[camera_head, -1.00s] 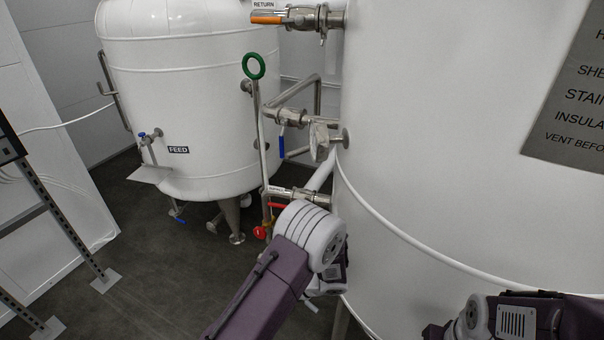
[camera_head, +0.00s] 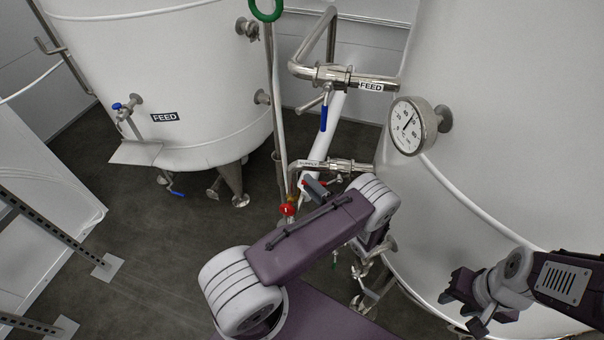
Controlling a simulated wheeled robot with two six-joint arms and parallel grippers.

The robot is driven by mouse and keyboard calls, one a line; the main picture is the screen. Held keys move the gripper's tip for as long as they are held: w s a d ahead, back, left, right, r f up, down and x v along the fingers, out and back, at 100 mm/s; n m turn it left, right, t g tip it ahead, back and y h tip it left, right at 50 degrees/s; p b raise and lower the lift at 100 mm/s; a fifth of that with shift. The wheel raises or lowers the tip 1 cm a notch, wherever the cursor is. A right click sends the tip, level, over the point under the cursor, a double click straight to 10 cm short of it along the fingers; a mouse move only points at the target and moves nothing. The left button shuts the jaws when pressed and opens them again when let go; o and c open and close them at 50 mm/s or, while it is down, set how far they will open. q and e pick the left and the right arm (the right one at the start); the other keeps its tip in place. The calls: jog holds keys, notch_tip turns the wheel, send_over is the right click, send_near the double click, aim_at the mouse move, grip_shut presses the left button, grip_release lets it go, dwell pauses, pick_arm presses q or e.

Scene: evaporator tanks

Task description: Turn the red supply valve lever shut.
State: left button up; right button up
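The supply valve, labelled SUPPLY, sits on a steel pipe (camera_head: 345,165) at the right tank's lower left side. Small red parts of its lever (camera_head: 334,183) show beside a dark grey piece, apparently a fingertip of my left gripper (camera_head: 316,188). My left forearm crosses in front, so most of that gripper and the lever are hidden. I cannot tell whether they touch, or whether the gripper is open. My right gripper (camera_head: 466,304) is at the lower right, before the right tank (camera_head: 480,130), its dark fingers apart and empty, away from the valve.
A feed valve with a blue lever (camera_head: 323,118) is above the supply valve. A round gauge (camera_head: 413,126) juts from the right tank. A green ring handle (camera_head: 265,8) tops a vertical rod, with a red knob (camera_head: 288,210) lower down.

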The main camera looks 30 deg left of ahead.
pick_arm(q)
jog(key=x, duration=0.4)
jog(key=shift+w+a+p, duration=0.1)
jog(key=shift+a+p, duration=0.2)
jog(key=shift+a, duration=0.1)
grip_shut()
jog(key=shift+f, duration=0.1)
dwell(0.9)
